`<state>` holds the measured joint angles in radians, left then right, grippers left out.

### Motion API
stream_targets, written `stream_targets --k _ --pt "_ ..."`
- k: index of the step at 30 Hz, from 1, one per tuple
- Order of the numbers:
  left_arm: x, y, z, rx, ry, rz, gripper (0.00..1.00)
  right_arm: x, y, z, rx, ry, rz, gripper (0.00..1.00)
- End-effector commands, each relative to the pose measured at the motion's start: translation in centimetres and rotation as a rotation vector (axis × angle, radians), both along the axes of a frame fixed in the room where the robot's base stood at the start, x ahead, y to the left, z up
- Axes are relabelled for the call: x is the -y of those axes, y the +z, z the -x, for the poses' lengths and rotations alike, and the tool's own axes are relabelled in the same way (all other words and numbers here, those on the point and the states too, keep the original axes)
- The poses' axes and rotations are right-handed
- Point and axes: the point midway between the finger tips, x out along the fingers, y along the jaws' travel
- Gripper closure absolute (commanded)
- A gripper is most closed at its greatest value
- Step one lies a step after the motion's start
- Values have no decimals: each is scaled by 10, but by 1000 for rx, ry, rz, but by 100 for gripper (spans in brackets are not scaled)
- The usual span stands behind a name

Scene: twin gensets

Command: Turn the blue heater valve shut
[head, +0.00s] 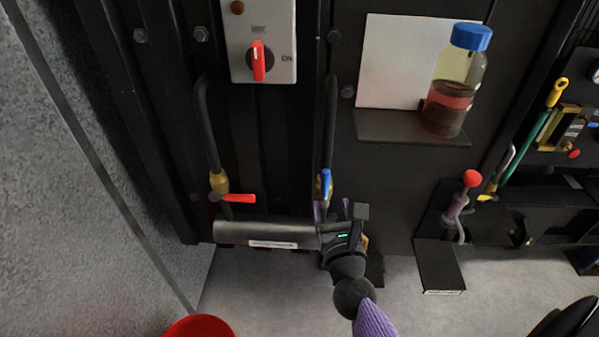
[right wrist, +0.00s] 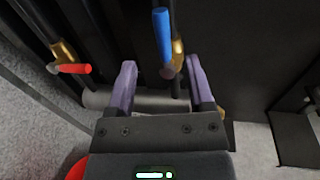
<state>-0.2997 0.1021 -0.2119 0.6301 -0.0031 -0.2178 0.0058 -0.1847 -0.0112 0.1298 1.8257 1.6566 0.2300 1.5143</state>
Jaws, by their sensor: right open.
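The blue heater valve handle (head: 326,181) sits on a brass valve on the right-hand black hose. It points up and down, in line with the hose. It also shows in the right wrist view (right wrist: 163,38), its lower end appearing between my fingertips. My right gripper (head: 330,208) is just below the handle, with its purple fingers (right wrist: 160,72) open on either side and nothing held. I cannot tell whether the fingers reach around the handle in depth. The gripper partly hides the valve's lower part in the head view. My left gripper is out of view.
A red valve handle (head: 238,198) lies crosswise on the left-hand hose. A dark horizontal cylinder (head: 265,232) runs behind and left of my gripper. A bottle with a blue cap (head: 455,85) stands on a shelf at the right. A switch box (head: 260,30) is above.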

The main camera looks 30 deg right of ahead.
Motion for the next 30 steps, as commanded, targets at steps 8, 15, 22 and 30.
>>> stream_targets --k 8,15,22,30 --pt "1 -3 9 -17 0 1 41 22 -1 -60 -2 3 9 33" --pt "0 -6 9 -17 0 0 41 28 -1 -78 -4 3 9 33" --pt "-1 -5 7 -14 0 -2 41 28 -1 -78 -6 4 10 37" --pt "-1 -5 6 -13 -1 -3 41 28 -1 -78 -6 4 10 94"
